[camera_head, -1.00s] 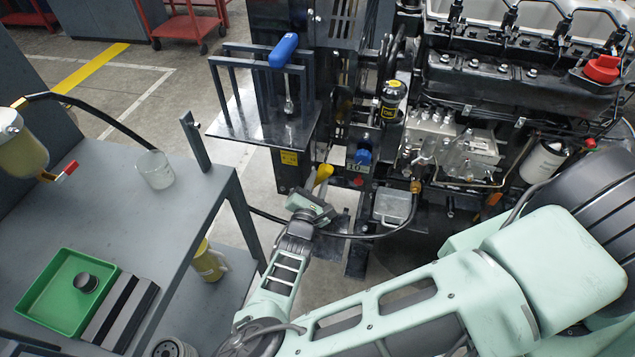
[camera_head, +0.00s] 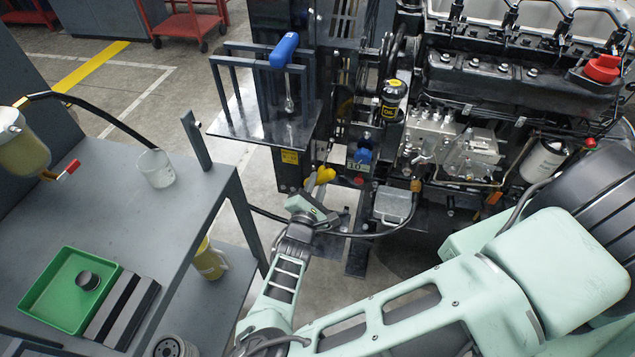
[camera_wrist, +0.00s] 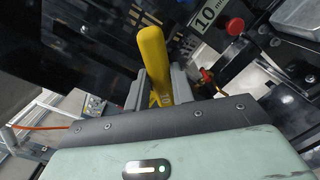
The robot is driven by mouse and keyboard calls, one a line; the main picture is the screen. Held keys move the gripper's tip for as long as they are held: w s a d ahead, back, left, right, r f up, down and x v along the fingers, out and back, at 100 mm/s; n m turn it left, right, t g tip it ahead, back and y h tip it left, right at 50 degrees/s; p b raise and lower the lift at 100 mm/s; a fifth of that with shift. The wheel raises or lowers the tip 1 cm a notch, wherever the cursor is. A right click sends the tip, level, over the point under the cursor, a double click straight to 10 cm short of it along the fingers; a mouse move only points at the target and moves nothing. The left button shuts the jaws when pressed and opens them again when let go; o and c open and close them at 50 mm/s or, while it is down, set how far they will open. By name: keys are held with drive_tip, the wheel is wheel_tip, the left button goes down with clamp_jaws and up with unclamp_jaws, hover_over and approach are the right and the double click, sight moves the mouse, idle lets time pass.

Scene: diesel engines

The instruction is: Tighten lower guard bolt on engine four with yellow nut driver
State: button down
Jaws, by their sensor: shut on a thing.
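The yellow nut driver (camera_wrist: 153,62) is held between the two grey fingers of my gripper (camera_wrist: 158,92) in the wrist view, its handle pointing up and away. In the head view its yellow handle (camera_head: 322,175) shows just beyond my gripper (camera_head: 318,205), low at the front of the black engine stand. The shaft and tip of the driver are hidden. The engine (camera_head: 500,85) stands at upper right. I cannot make out the lower guard bolt in either view.
A blue-handled tool (camera_head: 284,52) stands in a rack on a metal shelf (camera_head: 255,125). A grey bench (camera_head: 150,225) at left carries a green tray (camera_head: 50,300) and a clear cup (camera_head: 156,168). A black hose (camera_head: 350,235) runs behind my gripper. A red button (camera_wrist: 235,26) is close by.

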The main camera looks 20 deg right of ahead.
drive_tip(key=shift+s+a, duration=0.2)
drive_tip(key=shift+s, duration=0.05)
drive_tip(key=v, duration=0.7)
idle(0.3)
drive_tip(key=shift+r, duration=0.1)
